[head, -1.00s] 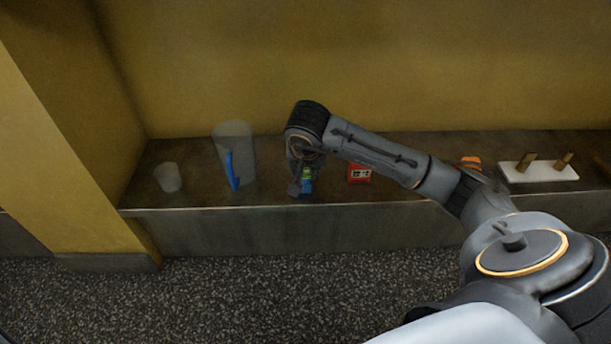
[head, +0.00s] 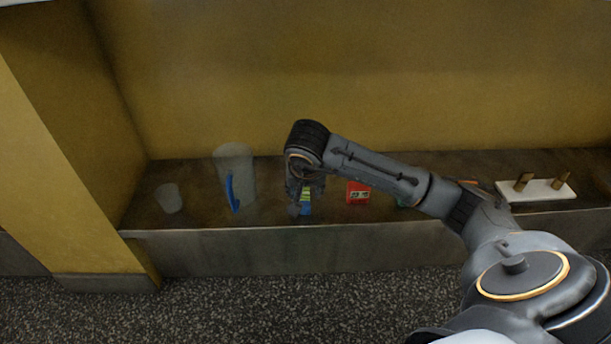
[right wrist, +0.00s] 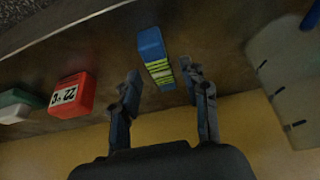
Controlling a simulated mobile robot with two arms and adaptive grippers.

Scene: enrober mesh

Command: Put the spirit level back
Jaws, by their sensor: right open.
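The spirit level (head: 305,199), which I take to be the small blue thing with yellow-green bands, is on the ledge below my right gripper. It also shows in the right wrist view (right wrist: 156,58), beyond the fingertips and roughly between them. My right gripper (head: 300,206) is open, and in the right wrist view its two fingers (right wrist: 162,75) stand apart with the thing apparently not gripped. The head view shows the gripper partly covering it. I cannot tell whether a finger touches it. My left gripper is not in view.
A clear jug (head: 240,170) with a blue handle and a small clear cup (head: 168,198) stand to the left. A red display box (head: 358,192) is close on the right. A white block with two brown pegs (head: 537,190) lies farther right. The ledge (head: 200,222) has a front edge.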

